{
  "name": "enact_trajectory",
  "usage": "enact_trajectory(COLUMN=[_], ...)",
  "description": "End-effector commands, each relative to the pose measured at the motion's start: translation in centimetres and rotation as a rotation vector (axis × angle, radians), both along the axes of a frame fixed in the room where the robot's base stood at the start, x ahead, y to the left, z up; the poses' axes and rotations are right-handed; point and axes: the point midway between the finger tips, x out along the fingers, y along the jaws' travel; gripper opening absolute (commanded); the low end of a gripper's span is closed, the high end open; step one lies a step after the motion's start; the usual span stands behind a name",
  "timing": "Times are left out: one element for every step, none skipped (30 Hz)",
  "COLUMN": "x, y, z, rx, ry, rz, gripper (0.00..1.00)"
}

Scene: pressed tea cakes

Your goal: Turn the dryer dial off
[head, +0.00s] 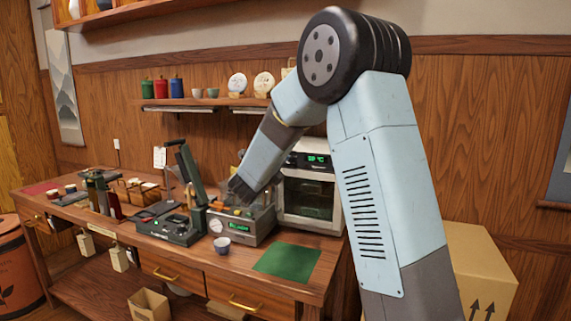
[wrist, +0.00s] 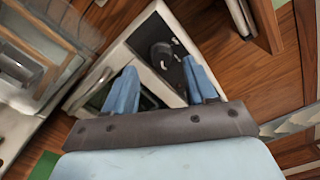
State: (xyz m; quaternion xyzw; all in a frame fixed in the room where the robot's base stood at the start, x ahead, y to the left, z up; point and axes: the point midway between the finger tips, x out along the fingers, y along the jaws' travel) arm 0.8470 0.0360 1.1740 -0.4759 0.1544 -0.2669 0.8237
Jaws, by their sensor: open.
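The dryer (head: 310,190) is a pale box oven with a window door and a lit green display (head: 317,158), at the right of the bench. In the wrist view its black round dial (wrist: 162,54) sits on a dark panel strip, and its door handle (wrist: 92,90) is to the left. My gripper (wrist: 159,66) is open and empty, with its two blue fingers on either side of the dial in the picture. I cannot tell whether they touch it, and the dial's setting is not readable. In the head view, the dial cannot be made out and my fingers are not clear.
A grey machine (head: 240,222) with a green-lit display stands left of the dryer, beside a dark press (head: 178,228). A small cup (head: 222,245) and a green mat (head: 287,262) lie in front. A wall shelf (head: 205,101) holds canisters. A cardboard box (head: 478,262) stands at right.

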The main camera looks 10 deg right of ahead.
Motion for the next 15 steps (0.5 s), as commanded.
enact_trajectory(x=[0.7,1.0,1.4,1.7,2.0,2.3,2.5,2.7,2.9,3.0,3.0,3.1,3.2,3.2,3.2], y=[-0.5,-0.8,-1.2,-1.3,-1.5,-1.7,-1.8,-1.9,-2.1,-2.2,-2.2,-2.3,-2.3,-2.4,-2.4], z=[0.0,0.0,-0.1,-0.1,0.0,0.0,0.0,0.0,0.0,0.0,0.0,0.0,0.0,0.0,0.0], rx=[0.0,0.0,0.0,0.0,0.001,0.0,0.0,0.0,0.0,0.0,0.0,0.0,0.0,0.0,0.0], ry=[0.0,0.0,0.001,0.0,0.001,0.0,0.0,0.0,0.0,0.0,0.0,0.0,0.0,0.0,0.0], rz=[-0.002,-0.002,-0.003,-0.002,-0.002,-0.001,0.0,0.0,0.0,0.0,0.0,0.0,0.0,0.0,0.0], gripper=[0.56,0.56,0.56,0.56,0.56,0.56,0.56,0.56,0.56,0.56,0.56,0.56,0.56,0.56,0.56])
